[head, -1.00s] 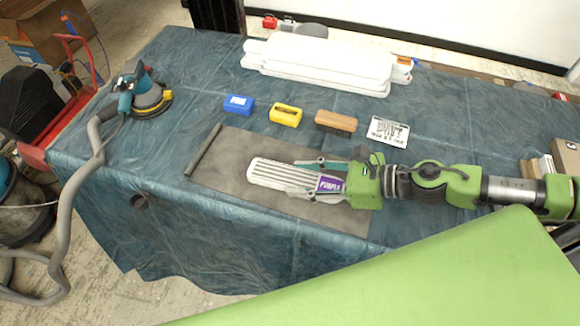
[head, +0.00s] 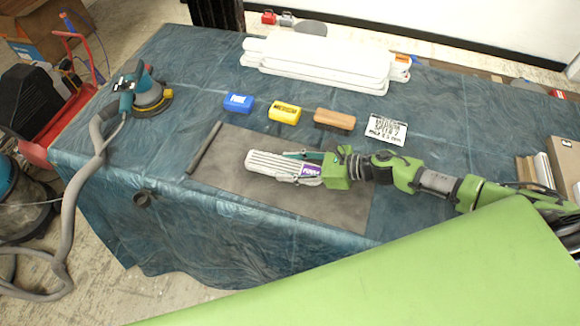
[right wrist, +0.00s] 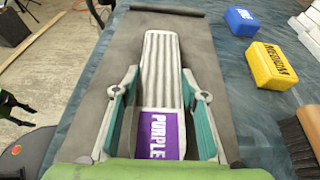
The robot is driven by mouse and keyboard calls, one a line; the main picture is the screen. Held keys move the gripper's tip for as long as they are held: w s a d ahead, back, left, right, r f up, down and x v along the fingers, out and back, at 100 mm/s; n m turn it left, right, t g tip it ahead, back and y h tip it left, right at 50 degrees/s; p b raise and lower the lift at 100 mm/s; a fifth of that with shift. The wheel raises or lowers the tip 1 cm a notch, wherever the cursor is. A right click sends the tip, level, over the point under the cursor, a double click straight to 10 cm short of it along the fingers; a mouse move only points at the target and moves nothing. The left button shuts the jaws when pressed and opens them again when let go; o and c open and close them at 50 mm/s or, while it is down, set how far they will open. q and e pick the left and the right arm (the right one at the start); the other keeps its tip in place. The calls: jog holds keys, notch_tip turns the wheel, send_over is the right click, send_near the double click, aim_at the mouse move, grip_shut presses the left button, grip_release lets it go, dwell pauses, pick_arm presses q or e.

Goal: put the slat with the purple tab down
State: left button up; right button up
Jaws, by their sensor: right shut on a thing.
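The slat (head: 266,163) is white with long ridges and has a purple tab (head: 311,171) at its near end. In the right wrist view the slat (right wrist: 161,75) runs straight away from me, and its purple tab (right wrist: 160,133) reads "PURPLE". My right gripper (head: 297,166) is shut on the slat, one finger along each side by the tab. The slat is over the grey mat (head: 225,188); I cannot tell whether it touches the mat. In the right wrist view my right gripper (right wrist: 160,85) hides part of the slat's edges. My left gripper is not in view.
A blue block (head: 238,103), a yellow block (head: 285,112), a wooden brush (head: 334,119) and a printed card (head: 386,129) lie behind the mat. White panels (head: 318,65) are stacked at the back. A sander (head: 148,95) with a hose stands at left.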

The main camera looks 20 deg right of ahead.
jog(key=shift+f, duration=0.35)
jog(key=shift+f, duration=0.1)
jog(key=o, duration=0.8)
jog(key=shift+f, duration=0.1)
jog(key=shift+c, duration=0.2)
jog(key=o, duration=0.4)
